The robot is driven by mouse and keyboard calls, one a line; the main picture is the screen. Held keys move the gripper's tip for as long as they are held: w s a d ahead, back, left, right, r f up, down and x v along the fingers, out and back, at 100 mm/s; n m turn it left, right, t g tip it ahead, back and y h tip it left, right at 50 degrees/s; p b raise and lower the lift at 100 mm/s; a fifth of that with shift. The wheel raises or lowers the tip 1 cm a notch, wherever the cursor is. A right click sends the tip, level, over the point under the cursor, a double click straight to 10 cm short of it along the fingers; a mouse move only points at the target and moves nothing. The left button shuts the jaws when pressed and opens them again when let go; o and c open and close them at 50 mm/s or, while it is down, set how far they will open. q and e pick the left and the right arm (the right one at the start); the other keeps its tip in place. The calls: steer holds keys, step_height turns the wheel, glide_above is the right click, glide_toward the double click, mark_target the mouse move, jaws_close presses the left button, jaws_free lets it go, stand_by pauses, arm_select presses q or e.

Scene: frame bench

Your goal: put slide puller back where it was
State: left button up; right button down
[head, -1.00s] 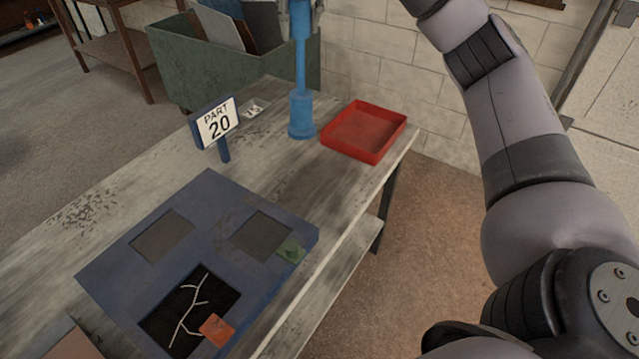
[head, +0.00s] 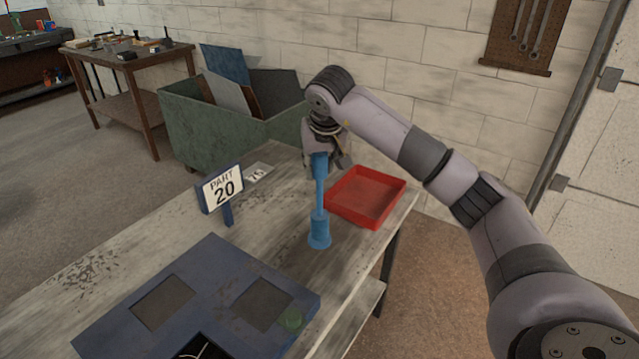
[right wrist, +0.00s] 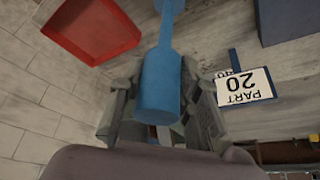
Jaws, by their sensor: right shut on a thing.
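The slide puller is the blue tool (head: 319,200) with a thin shaft and a wider block at its lower end. My right gripper (head: 325,158) is shut on its upper end and holds it upright over the bench, left of the red tray. I cannot tell whether its lower end touches the bench top. In the right wrist view the blue tool (right wrist: 158,85) sits between the fingers of the right gripper (right wrist: 158,108). My left gripper is not in view.
The red tray (head: 384,217) stands empty near the bench's right edge. The "PART 20" sign (head: 223,191) stands to the left. A green bin (head: 190,135) stands behind the bench.

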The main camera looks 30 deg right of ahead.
mark_target(320, 179)
step_height(320, 179, down, 5)
steer(key=shift+p, duration=0.4)
steer(key=shift+w+f, duration=0.1)
steer(key=shift+f, duration=0.2)
steer(key=c, duration=1.2)
jaws_free()
steer(key=shift+s+r, duration=0.2)
steer(key=shift+r, duration=0.2)
steer(key=b+v, duration=0.1)
steer(key=v, duration=1)
steer(key=shift+s+a+r+b, duration=0.1)
steer(key=shift+s+b, duration=0.05)
steer(key=shift+b, duration=0.25)
